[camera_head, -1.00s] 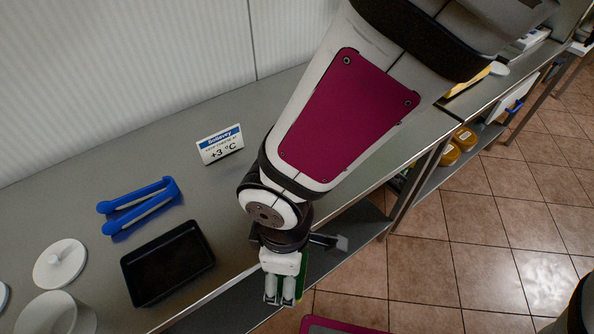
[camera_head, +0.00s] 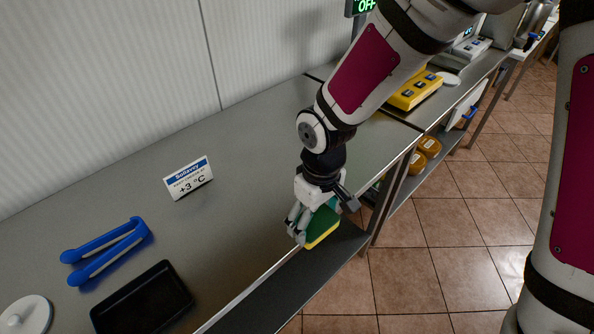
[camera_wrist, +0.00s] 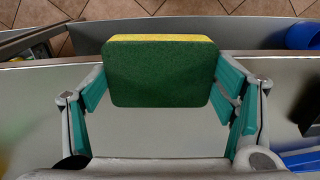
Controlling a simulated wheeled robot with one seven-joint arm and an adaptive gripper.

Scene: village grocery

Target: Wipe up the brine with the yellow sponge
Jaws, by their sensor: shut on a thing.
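The yellow sponge (camera_head: 322,227) has a dark green scouring side. My gripper (camera_head: 306,226) is shut on it at the front edge of the grey metal counter (camera_head: 240,150). In the wrist view the sponge (camera_wrist: 160,75) sits between the two teal-padded fingers, green face toward the camera and yellow along its far edge. I cannot tell whether the sponge touches the counter. I cannot make out any brine in either view.
A price sign (camera_head: 188,178) stands on the counter. Blue tongs (camera_head: 105,250) and a black tray (camera_head: 143,300) lie to the left, with a white lid (camera_head: 25,315) beyond. A yellow-cased device (camera_head: 415,90) is at the back right. The counter between sign and gripper looks clear.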

